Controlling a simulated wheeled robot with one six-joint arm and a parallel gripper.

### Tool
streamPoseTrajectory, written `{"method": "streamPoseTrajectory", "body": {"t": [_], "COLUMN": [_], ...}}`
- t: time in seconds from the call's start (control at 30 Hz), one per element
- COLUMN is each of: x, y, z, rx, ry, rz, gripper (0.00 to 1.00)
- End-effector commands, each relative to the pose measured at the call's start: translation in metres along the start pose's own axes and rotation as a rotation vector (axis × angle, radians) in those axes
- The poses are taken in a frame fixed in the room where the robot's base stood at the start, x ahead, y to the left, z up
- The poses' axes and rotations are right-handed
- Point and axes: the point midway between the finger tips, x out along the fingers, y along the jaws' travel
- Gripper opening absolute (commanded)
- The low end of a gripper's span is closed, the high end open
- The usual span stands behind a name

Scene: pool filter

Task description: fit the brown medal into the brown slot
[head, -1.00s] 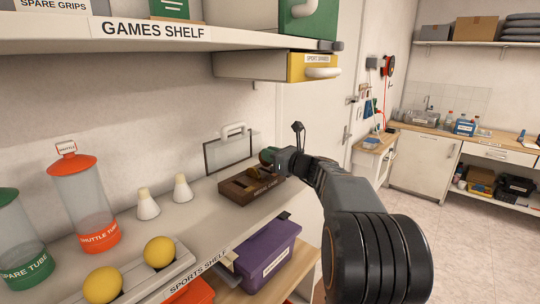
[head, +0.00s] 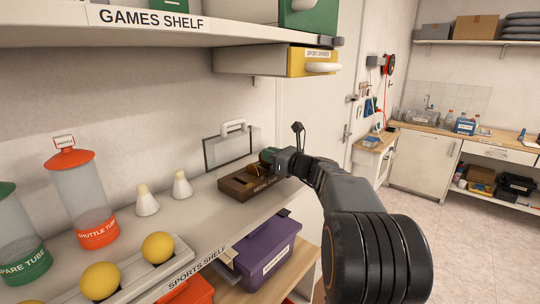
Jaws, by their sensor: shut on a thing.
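A dark brown wooden case (head: 236,190) with a lettered front stands near the right end of the sports shelf. My gripper (head: 263,163) is over the case's right half, seen small and partly from behind. It is shut on the brown medal (head: 257,172), a small gold-brown piece low at the gripper's tip, just above or at the case. I cannot tell whether the medal touches the case. The brown slot cannot be made out at this size.
A clear panel with a white handle (head: 232,127) stands behind the case. Two shuttlecocks (head: 182,184), clear tubes (head: 87,200) and yellow balls (head: 157,247) are to the left. The games shelf (head: 160,37) overhangs above. A purple box (head: 265,250) is below.

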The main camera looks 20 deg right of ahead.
Motion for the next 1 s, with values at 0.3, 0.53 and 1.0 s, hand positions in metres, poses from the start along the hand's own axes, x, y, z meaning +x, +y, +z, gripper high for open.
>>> {"method": "streamPoseTrajectory", "body": {"t": [0.3, 0.53, 1.0], "x": [0.0, 0.0, 0.0], "y": [0.0, 0.0, 0.0], "z": [-0.008, -0.013, -0.023], "rx": [0.0, 0.0, 0.0], "ry": [0.0, 0.0, 0.0], "rz": [0.0, 0.0, 0.0], "gripper": [0.0, 0.0, 0.0]}}
